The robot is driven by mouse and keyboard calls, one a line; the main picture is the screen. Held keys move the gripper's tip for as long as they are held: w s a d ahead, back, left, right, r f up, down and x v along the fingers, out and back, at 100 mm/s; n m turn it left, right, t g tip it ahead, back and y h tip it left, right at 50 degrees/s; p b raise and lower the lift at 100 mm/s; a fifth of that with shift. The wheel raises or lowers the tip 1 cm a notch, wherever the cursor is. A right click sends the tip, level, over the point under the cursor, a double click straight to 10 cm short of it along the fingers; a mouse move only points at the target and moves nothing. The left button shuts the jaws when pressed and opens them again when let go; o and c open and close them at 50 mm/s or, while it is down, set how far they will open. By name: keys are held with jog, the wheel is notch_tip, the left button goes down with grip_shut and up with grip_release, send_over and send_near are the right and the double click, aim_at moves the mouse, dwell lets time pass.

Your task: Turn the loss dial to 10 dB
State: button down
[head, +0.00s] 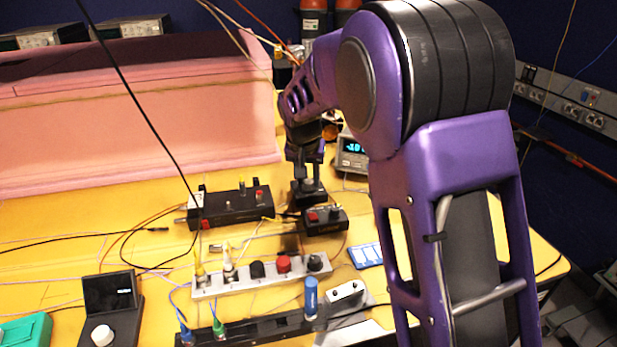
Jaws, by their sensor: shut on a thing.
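My gripper (307,174) points down at the middle of the yellow bench, beyond the row of devices. It is shut on a small greyish knob, which I take to be the loss dial (308,185), on top of a small black box (309,198). The fingers cover much of the knob, and its markings and setting are too small to read. A grey meter (351,163) with cyan digits stands just behind and to the right, partly hidden by my arm. Its reading is not clear.
A long black device (230,208) lies left of the gripper, and a black box with a red part (325,219) sits just in front. A silver strip with several knobs (262,274) is nearer. Cables cross the bench. Pink foam (130,110) walls the back left.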

dwell(0.3)
jog(key=c, duration=0.6)
grip_release()
jog(key=p+v, duration=0.2)
jog(key=v, duration=1.5)
jog(key=shift+s+a+r, duration=0.1)
jog(key=shift+r, duration=0.15)
